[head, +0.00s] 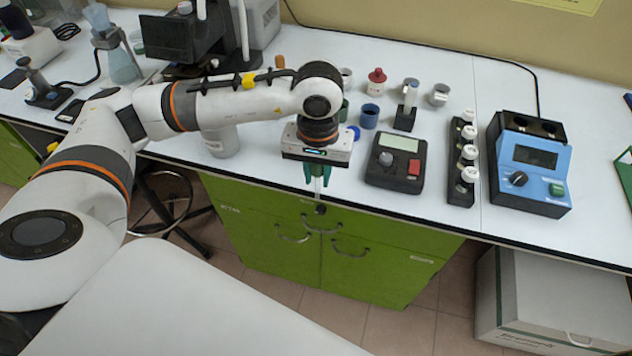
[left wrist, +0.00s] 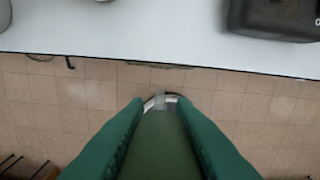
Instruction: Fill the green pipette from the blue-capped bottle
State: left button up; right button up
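My left gripper (head: 318,172) points down just in front of the bench's front edge. Its green fingers are shut on the green pipette (left wrist: 160,145), which runs between them in the left wrist view with a pale, clear tip. In the head view only a thin pale part shows below the fingers. A whitish bottle (head: 222,141) stands left of the gripper near the bench edge; my left arm hides its top, so I cannot see its cap. A small blue cap-like piece (head: 355,131) lies right of the gripper. My right gripper is not in view.
Right of the gripper are a blue cup (head: 369,117), a dark scale (head: 396,162), a black rack with white-topped vials (head: 463,160) and a blue device (head: 531,163). A red-topped container (head: 376,82) stands behind. Below the gripper is open floor before green cabinets (head: 380,260).

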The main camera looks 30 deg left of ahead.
pick_arm(q)
jog(key=w+a+r+n+p, duration=0.7)
jog(key=w+a+n, duration=0.4)
jog(key=n, duration=0.2)
jog(key=shift+a+r+n, duration=0.25)
jog(key=shift+r+n, duration=0.05)
jog(key=shift+r, duration=0.5)
grip_shut()
jog(key=shift+f, duration=0.15)
